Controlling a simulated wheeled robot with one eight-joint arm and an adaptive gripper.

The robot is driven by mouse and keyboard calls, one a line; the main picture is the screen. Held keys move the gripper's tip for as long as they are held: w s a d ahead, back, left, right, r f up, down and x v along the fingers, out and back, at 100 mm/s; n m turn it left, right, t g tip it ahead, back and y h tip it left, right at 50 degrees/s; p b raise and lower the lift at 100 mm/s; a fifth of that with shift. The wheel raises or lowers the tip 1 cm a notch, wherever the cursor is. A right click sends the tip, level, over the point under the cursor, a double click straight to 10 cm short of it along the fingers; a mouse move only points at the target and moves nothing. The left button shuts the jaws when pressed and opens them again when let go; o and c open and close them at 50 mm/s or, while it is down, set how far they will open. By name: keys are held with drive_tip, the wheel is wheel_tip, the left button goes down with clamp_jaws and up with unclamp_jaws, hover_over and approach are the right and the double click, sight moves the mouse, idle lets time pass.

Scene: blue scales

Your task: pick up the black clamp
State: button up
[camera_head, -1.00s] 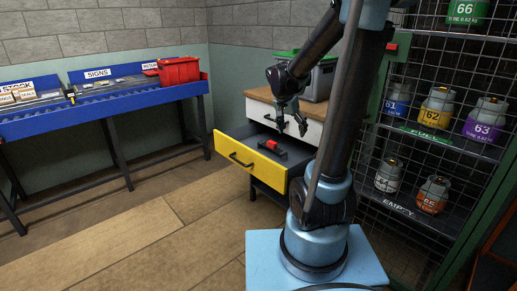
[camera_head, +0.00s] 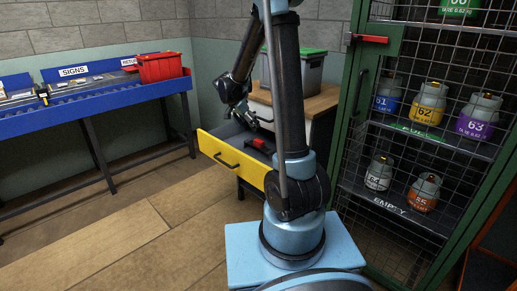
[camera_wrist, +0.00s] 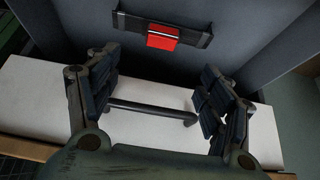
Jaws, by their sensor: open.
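The black clamp (camera_head: 262,145) has a red part and lies inside the pulled-out yellow-fronted drawer (camera_head: 235,160). In the wrist view, the clamp (camera_wrist: 185,30) is a dark bar with a red block at its middle, at the top of the picture. My gripper (camera_head: 252,118) is open and empty, above the drawer near its far side. In the wrist view, the fingers of my gripper (camera_wrist: 158,78) are spread wide, with the clamp beyond their tips and not between them.
A white drawer front with a dark handle (camera_wrist: 150,110) shows below the fingers. A grey bin with a green lid (camera_head: 300,72) stands on the wooden cabinet top (camera_head: 322,102). A green mesh cage (camera_head: 352,120) with gas cylinders is at right. A blue bench (camera_head: 100,96) is at left.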

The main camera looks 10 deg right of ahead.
hover_over(258, 142)
drive_tip(key=s+a, duration=0.2)
drive_tip(key=a, duration=0.1)
wheel_tip(258, 142, down, 8)
drive_tip(key=shift+d+x, duration=0.1)
drive_tip(key=shift+x, duration=1.35)
drive_tip(key=shift+d+x, duration=0.15)
drive_tip(key=shift+x, duration=1.3)
drive_tip(key=shift+w+r, duration=0.1)
drive_tip(key=shift+r, duration=0.1)
drive_tip(key=shift+a, duration=0.1)
drive_tip(key=c, duration=1.2)
